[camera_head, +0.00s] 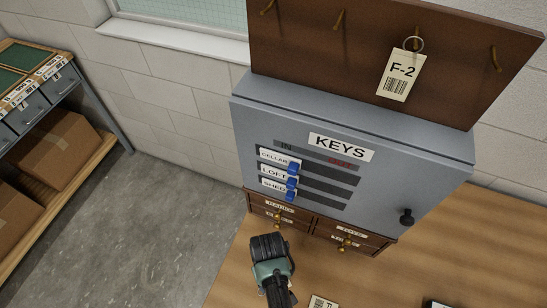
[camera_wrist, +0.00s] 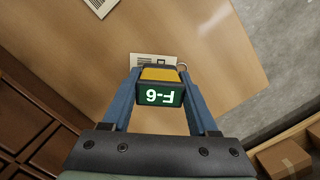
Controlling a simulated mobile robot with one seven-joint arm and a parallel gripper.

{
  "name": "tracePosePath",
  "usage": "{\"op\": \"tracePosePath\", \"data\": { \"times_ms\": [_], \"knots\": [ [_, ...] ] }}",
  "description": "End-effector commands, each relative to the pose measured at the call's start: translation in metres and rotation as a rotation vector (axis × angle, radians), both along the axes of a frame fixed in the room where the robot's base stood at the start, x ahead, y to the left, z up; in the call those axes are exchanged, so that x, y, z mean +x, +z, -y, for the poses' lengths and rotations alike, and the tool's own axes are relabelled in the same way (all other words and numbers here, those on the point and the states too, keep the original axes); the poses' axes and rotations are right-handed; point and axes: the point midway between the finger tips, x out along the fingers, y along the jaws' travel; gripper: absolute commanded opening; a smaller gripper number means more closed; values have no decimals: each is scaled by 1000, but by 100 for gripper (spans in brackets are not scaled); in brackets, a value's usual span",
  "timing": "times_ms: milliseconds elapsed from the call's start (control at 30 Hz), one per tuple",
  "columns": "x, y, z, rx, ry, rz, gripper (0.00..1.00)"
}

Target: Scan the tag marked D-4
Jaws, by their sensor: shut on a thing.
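My gripper (camera_wrist: 159,78) is shut on a dark block with a yellow top, a scanner by its look (camera_wrist: 160,94). Its green face reads F-6, upside down in the wrist view. Just beyond it, a pale tag with a ring (camera_wrist: 152,59) lies on the wooden table, partly hidden by the block. Another barcode tag (camera_wrist: 100,5) is cut off at the top left. In the head view a tag marked F-2 (camera_head: 398,77) hangs from a hook on the brown board. A tag (camera_head: 322,301) is cut off at the bottom edge. I can read D-4 on no tag.
A grey key cabinet (camera_head: 395,179) stands on small wooden drawers (camera_head: 345,241) on the table (camera_head: 440,262). Other hooks on the board (camera_head: 375,22) are empty. A dark object (camera_head: 434,303) shows at the bottom edge. Shelves with cardboard boxes (camera_head: 55,150) stand left, across open floor.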

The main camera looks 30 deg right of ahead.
Motion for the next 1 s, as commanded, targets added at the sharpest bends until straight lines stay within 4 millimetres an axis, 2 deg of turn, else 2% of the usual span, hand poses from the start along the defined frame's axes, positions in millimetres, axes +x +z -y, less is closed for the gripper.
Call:
{"op": "tracePosePath", "data": {
  "times_ms": [1000],
  "knots": [
    [0, -4, 0, 0, 0, 0, 24]
  ]
}}
